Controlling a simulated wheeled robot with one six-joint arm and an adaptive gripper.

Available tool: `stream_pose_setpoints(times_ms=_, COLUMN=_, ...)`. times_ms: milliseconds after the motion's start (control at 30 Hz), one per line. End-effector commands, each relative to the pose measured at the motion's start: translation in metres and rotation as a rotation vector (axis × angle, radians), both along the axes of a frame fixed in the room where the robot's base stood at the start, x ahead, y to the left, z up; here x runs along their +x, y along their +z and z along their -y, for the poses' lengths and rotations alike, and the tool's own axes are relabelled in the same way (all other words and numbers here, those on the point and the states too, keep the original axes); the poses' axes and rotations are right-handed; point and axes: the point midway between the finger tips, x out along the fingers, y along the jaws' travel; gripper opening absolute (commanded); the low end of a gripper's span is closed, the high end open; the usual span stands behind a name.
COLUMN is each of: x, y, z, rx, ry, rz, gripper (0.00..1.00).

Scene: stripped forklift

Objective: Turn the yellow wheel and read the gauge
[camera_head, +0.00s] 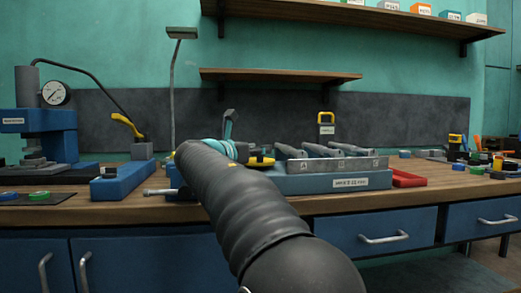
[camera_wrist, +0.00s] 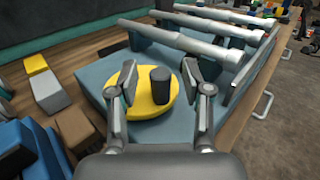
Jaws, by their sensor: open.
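The yellow wheel (camera_wrist: 146,104) lies flat on a blue-grey block in the wrist view, with a dark upright knob (camera_wrist: 160,87) on it. In the head view only a yellow edge of the wheel (camera_head: 262,161) shows past my arm. My gripper (camera_wrist: 158,74) is open, with one finger on each side of the knob. A gap shows on both sides, but I cannot tell exact depth or contact. A round white gauge (camera_head: 55,93) with a dark rim stands on the blue press at left in the head view. Its reading is too small to tell.
Several grey tubes (camera_wrist: 180,40) lie in holders on the blue base (camera_head: 335,184), close beyond my fingers. A blue block (camera_head: 124,181) with a yellow-handled lever (camera_head: 128,126) behind it stands left. A red tray (camera_head: 408,178) sits right. Shelves (camera_head: 280,76) hang above the bench.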

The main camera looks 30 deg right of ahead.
Motion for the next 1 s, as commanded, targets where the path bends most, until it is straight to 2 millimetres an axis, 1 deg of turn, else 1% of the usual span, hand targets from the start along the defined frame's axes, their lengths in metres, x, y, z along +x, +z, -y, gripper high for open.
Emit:
stream_pose_setpoints(times_ms=33, x=0.0023, y=0.0004, z=0.0055, rx=0.000, ry=-0.002, rz=0.001, gripper=0.49)
stream_pose_setpoints(times_ms=200, x=0.0070, y=-0.0001, z=0.0129, rx=0.001, ry=0.000, rz=0.000, gripper=0.49)
stream_pose_setpoints(times_ms=467, x=0.0075, y=0.0000, z=0.0140, rx=0.000, ry=0.001, rz=0.001, gripper=0.49)
stream_pose_setpoints(times_ms=500, x=0.0075, y=0.0000, z=0.0140, rx=0.000, ry=0.001, rz=0.001, gripper=0.47)
stream_pose_setpoints(times_ms=567, x=0.0075, y=0.0000, z=0.0140, rx=0.000, ry=0.001, rz=0.001, gripper=0.32)
stream_pose_setpoints(times_ms=600, x=0.0074, y=0.0000, z=0.0140, rx=0.000, ry=0.001, rz=0.001, gripper=0.22)
stream_pose_setpoints(times_ms=700, x=0.0073, y=0.0001, z=0.0140, rx=0.000, ry=0.000, rz=0.001, gripper=0.00)
stream_pose_setpoints(times_ms=1000, x=0.0064, y=0.0009, z=0.0151, rx=0.001, ry=0.017, rz=0.002, gripper=0.00)
